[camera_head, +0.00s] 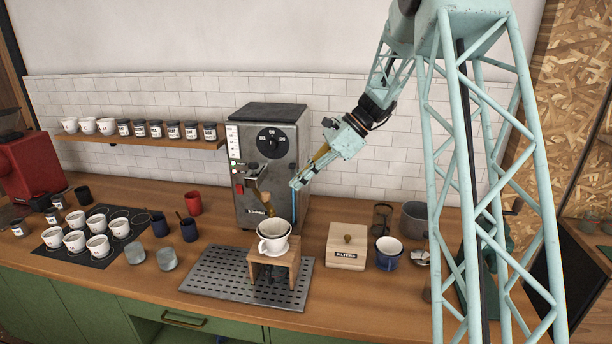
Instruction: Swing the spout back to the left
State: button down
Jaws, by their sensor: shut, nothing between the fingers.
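The grey machine (268,165) with a round black dial stands against the tiled wall. A brass-coloured piece (266,203) that looks like its spout slants down to the right from the machine's front. Its lower end is above a white cup with a dripper (273,236) on a wooden stand (274,266). My gripper (296,184) is shut and empty. It shows just right of the spout, in front of the machine's right side. A gap shows between them in the picture; I cannot tell the depth between them.
The stand is on a perforated metal tray (205,283). A wooden filters box (346,247) and a blue mug (388,252) stand to the right. White cups on a dark mat (72,259) and a red mug (193,203) are to the left. A jar shelf (150,140) hangs behind.

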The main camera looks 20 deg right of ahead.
jog(key=w+a+f, duration=0.1)
jog(key=a+f, duration=0.1)
jog(key=a, duration=0.3)
jog(key=shift+w+a+f, duration=0.15)
jog(key=shift+w+a, duration=0.15)
jog(key=shift+a, duration=0.1)
jog(key=shift+s+a, duration=0.1)
jog(key=shift+s, duration=0.05)
dwell(0.4)
